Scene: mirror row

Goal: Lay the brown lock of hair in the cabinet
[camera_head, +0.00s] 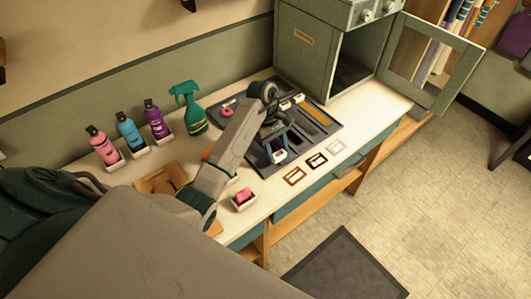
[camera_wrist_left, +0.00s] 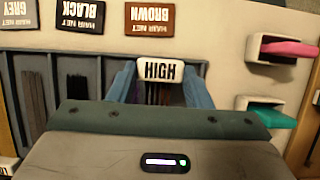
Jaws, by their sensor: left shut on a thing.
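My left gripper (camera_head: 279,150) is shut on a dark brown lock of hair (camera_wrist_left: 157,94) with a white tag marked HIGH at its end. In the left wrist view the blue fingers (camera_wrist_left: 158,85) flank the lock. It is over the front part of the dark sectioned tray (camera_head: 254,157); I cannot tell whether it is clear of the tray floor. Black hair (camera_wrist_left: 78,91) and grey hair (camera_wrist_left: 34,97) lie in neighbouring sections. The grey-green cabinet (camera_head: 303,65) stands at the tray's far end, its glazed door (camera_head: 440,65) swung open to the right and its inside dark. My right gripper is not in view.
Hair net cards marked brown (camera_wrist_left: 152,20), black (camera_wrist_left: 80,17) and grey (camera_wrist_left: 18,13) lie along the counter's front. A green spray bottle (camera_head: 189,108) and several coloured bottles stand along the wall. A pink item (camera_head: 243,195) sits in a white holder near the front.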

